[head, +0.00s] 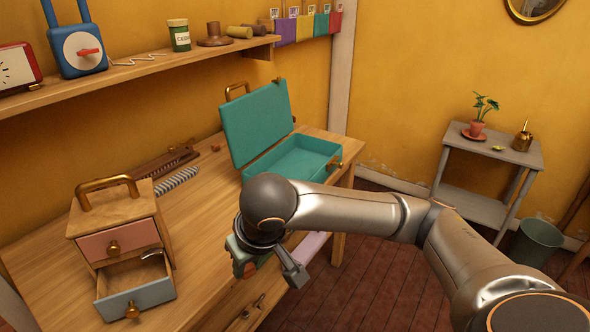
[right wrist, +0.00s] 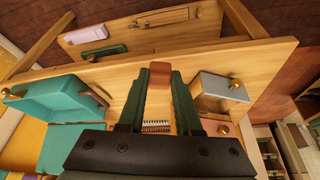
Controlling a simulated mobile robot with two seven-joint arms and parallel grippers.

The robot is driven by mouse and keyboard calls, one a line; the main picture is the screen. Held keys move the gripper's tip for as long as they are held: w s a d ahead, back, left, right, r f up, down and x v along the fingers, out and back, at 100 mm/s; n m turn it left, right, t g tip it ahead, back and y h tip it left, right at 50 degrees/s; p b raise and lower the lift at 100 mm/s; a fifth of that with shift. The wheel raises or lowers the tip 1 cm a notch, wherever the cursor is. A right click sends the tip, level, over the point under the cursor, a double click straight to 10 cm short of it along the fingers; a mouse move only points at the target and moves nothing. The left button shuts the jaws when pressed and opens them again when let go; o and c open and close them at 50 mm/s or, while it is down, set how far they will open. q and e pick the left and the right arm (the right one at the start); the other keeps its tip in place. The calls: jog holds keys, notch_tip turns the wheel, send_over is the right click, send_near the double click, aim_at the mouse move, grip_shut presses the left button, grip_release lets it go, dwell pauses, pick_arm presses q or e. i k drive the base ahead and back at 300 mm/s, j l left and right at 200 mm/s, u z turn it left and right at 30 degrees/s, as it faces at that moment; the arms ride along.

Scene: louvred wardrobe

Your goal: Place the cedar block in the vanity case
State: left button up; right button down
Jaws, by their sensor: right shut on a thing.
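My right gripper (head: 247,263) is shut on the reddish-brown cedar block, which shows clearly between the green fingertips in the right wrist view (right wrist: 160,72). In the head view the block (head: 250,269) is partly covered by the gripper, near the table's front edge. The teal vanity case (head: 318,149) stands open at the table's far right end, its lid raised. Its tray looks empty where visible; my arm hides part of its front. The case also appears on the left in the right wrist view (right wrist: 92,85). My left gripper is in neither view.
A small wooden chest (head: 128,216) with its lower drawer (head: 136,290) pulled out stands left on the table. A grey spring (head: 177,180) and a dark wooden rack (head: 163,163) lie behind. A shelf (head: 130,70) with several objects runs above.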

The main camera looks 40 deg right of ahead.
aim_at(304, 176)
jog(key=i+l+u, duration=0.15)
jog(key=l, duration=0.45)
jog(key=l+u, duration=0.15)
jog(key=l, duration=0.5)
jog(key=i+l+u, duration=0.1)
jog(key=l, duration=0.55)
